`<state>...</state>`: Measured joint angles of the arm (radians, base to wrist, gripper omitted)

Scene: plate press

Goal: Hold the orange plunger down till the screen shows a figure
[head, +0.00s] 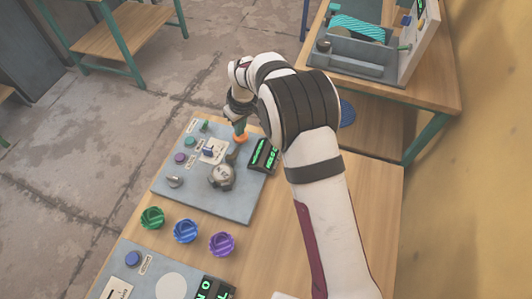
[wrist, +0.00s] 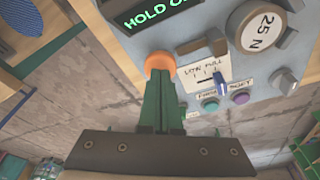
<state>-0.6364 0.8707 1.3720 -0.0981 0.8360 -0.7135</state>
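The orange plunger (head: 240,138) stands at the far right corner of the grey panel (head: 212,202). It shows in the wrist view as an orange cap (wrist: 160,62). My gripper (wrist: 159,78) has its green fingers close together, their tips against the cap, which is wider than they are. In the head view my gripper (head: 239,126) comes down on the plunger from above. How far the plunger is pressed in cannot be told. The screen (wrist: 150,10) beside it shows green text beginning "HOLD", partly cut off; it also shows in the head view (head: 263,155).
A round gauge (wrist: 262,30) marked 25 N, a slider with a blue knob (wrist: 221,80), and green (wrist: 210,104) and purple (wrist: 239,98) buttons share the panel. Another device (head: 362,55) stands at the back right.

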